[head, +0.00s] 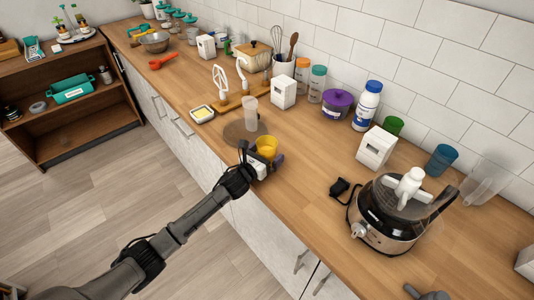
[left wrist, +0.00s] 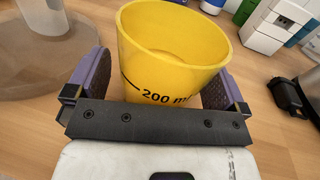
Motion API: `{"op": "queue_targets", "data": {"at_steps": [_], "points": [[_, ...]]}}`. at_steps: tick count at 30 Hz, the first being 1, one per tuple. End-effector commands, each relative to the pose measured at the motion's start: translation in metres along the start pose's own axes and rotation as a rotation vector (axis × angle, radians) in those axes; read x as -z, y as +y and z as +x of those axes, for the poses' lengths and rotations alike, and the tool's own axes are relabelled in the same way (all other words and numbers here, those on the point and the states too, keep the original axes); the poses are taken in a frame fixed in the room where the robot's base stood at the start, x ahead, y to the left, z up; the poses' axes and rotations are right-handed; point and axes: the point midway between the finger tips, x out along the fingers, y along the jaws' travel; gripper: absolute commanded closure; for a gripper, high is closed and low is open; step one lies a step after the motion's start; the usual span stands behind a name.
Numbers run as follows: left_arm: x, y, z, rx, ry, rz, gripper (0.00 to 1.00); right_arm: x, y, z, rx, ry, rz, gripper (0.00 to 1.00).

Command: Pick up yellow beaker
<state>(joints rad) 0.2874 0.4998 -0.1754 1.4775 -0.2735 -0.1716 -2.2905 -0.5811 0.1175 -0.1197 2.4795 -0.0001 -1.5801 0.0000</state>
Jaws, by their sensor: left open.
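The yellow beaker (head: 267,145) stands upright on the wooden counter near its front edge in the head view. In the left wrist view the yellow beaker (left wrist: 172,50) fills the middle, with a "200 m" marking facing me. My left gripper (head: 262,160) is at the beaker, low on its near side. In the left wrist view its two purple-padded fingers (left wrist: 155,85) are open, one on each side of the beaker. Whether the pads touch it is not clear. The beaker's base is hidden behind the gripper's dark bar. At the bottom right of the head view is a dark grey part (head: 428,292), unclear.
A clear cylinder (head: 250,114) stands on a round brown board (head: 236,132) just behind-left of the beaker. A food processor (head: 392,215) stands to the right, with a black plug (head: 340,188) beside it. A white box (head: 376,148) stands at the back. Counter right of the beaker is clear.

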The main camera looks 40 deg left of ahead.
Motion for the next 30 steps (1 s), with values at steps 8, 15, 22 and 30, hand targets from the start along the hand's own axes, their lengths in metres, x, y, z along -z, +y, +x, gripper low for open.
{"op": "queue_targets", "data": {"at_steps": [8, 15, 22, 30], "points": [[0.0002, -0.0001, 0.0066, 0.000, 0.001, 0.000, 0.00, 0.0000, -0.0009, 0.0007, 0.002, 0.001, 0.003, 0.00], [0.0000, -0.0001, 0.0064, 0.000, 0.000, 0.000, 0.15, 0.0000, -0.0007, 0.0007, 0.002, 0.001, 0.002, 0.00], [-0.0001, 0.0000, 0.0063, 0.000, 0.000, 0.000, 0.37, -0.0003, 0.0010, 0.0007, -0.003, 0.000, -0.004, 0.00], [-0.0009, 0.0000, 0.0064, 0.000, -0.001, 0.000, 0.59, -0.0003, 0.0021, 0.0006, -0.005, 0.000, -0.008, 0.00]]}}
